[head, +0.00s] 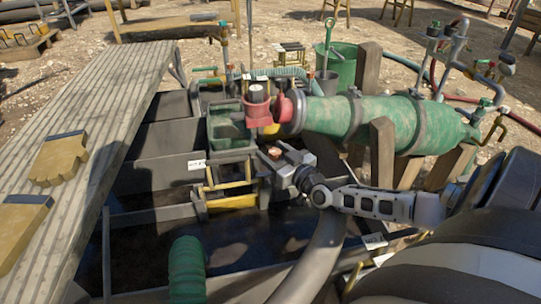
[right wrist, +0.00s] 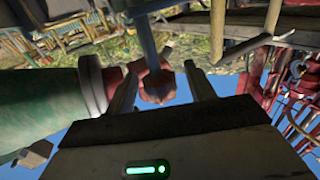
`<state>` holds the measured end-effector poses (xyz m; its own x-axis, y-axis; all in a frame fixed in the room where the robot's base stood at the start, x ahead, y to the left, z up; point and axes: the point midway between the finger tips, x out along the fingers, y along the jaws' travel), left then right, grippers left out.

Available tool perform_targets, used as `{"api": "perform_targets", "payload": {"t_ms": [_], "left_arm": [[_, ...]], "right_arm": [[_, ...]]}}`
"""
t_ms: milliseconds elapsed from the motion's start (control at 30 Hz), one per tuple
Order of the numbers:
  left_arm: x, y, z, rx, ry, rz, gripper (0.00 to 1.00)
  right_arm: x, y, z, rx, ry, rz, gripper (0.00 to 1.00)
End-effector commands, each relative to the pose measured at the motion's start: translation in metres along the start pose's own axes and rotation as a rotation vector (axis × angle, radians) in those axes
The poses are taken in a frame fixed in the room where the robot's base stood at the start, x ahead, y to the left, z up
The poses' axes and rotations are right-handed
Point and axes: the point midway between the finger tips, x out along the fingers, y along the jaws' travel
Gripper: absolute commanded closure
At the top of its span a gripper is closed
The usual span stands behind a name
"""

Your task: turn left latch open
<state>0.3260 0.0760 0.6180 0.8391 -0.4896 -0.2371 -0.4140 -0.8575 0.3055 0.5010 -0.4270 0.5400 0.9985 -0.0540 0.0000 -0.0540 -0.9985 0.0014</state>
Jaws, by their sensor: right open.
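My right gripper (head: 274,155) is at the middle of the head view, beside the green box (head: 229,126) and below the red fitting on the green tank. Its jaws are open. In the right wrist view the two fingers of the right gripper (right wrist: 162,92) stand apart, with a small reddish-brown block (right wrist: 156,86) seen between them. I cannot tell whether the fingers touch it or whether it is the left latch. No latch can be clearly made out. My left gripper is not in view.
The long green tank (head: 345,117) lies on wooden supports to the right. A yellow frame (head: 228,187) stands left of the gripper, over the dark tank. A green ribbed hose (head: 187,268) rises in front.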

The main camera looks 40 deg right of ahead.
Motion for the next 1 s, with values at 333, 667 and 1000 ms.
{"api": "perform_targets", "payload": {"t_ms": [333, 667, 1000], "left_arm": [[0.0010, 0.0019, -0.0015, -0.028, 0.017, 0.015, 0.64], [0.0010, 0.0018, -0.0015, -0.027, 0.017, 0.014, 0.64], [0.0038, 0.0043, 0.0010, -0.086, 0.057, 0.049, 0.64]], "right_arm": [[0.0133, -0.0003, -0.0001, 0.002, -0.001, 0.000, 0.46], [0.0130, -0.0003, -0.0002, 0.002, 0.000, 0.000, 0.91], [0.0128, -0.0008, 0.0047, -0.003, 0.001, -0.058, 0.91]]}}
